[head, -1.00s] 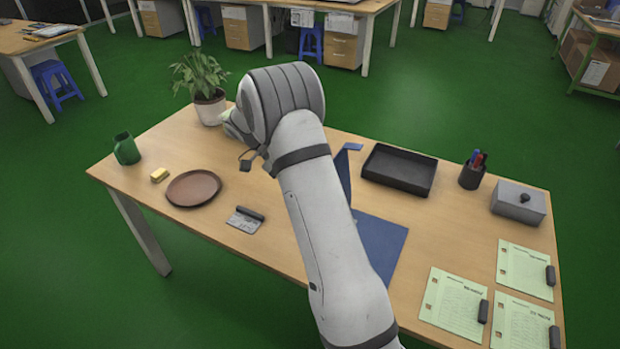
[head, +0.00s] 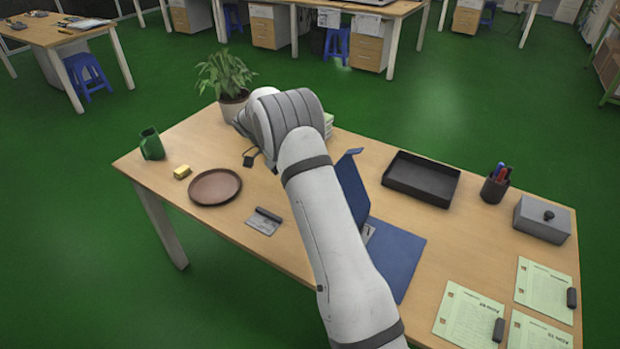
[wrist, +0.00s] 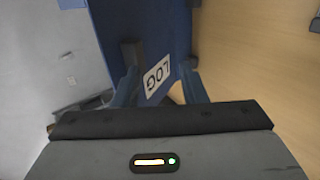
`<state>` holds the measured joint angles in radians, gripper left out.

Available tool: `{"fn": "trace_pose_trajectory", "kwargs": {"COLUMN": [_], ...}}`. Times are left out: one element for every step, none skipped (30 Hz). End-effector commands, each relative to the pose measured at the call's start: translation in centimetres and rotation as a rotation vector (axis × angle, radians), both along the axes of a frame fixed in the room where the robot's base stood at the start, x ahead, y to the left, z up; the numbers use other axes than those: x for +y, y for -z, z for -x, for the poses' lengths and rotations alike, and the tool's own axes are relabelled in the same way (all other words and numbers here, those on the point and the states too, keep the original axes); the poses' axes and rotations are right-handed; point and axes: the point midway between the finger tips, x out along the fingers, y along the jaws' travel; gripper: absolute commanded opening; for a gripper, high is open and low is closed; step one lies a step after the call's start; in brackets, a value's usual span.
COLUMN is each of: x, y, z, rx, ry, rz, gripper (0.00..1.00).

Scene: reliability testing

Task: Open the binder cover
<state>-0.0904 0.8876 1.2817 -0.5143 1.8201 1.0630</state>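A blue binder lies on the wooden desk, partly behind my arm in the head view. Its flat part (head: 402,254) rests on the desktop, and its cover (head: 352,188) stands raised and tilted along the left side. In the wrist view the blue cover (wrist: 180,22) fills the upper middle, with a white LOG label (wrist: 157,77). My gripper (wrist: 160,68) has its two fingers apart, in front of the cover, with the label showing between them. Whether a finger touches the cover is unclear. In the head view my arm hides most of the gripper.
A black tray (head: 421,184), pen cup (head: 495,188) and grey box (head: 541,222) stand right of the binder. Green sheets (head: 469,316) lie at front right.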

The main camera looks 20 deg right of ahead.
Motion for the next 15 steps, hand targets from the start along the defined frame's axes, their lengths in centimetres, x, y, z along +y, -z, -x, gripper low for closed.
{"fn": "trace_pose_trajectory", "kwargs": {"x": [0.23,0.33,0.44,0.49,0.54,0.57,0.58,0.58,0.58,0.59,0.58,0.58,0.58,0.58,0.58], "y": [-0.05,-0.06,-0.07,-0.06,-0.03,-0.03,-0.03,-0.03,-0.04,-0.04,-0.05,-0.05,-0.09,-0.11,-0.07], "z": [-0.23,-0.33,-0.44,-0.49,-0.53,-0.55,-0.56,-0.55,-0.55,-0.55,-0.55,-0.55,-0.55,-0.55,-0.55], "rx": [0.000,0.000,0.000,0.001,0.001,0.001,0.001,0.001,0.001,0.001,0.001,0.001,0.001,0.001,0.000], "ry": [0.000,0.000,0.000,0.000,0.000,0.000,0.000,0.000,0.000,0.000,0.000,0.000,0.000,0.000,0.000], "rz": [0.000,0.000,0.000,0.001,0.001,0.001,0.001,0.001,0.001,0.001,0.001,0.001,0.001,0.001,0.000], "gripper": [0.38,0.38,0.38,0.38,0.38,0.38,0.38,0.38,0.38,0.38,0.38,0.38,0.38,0.38,0.38]}}
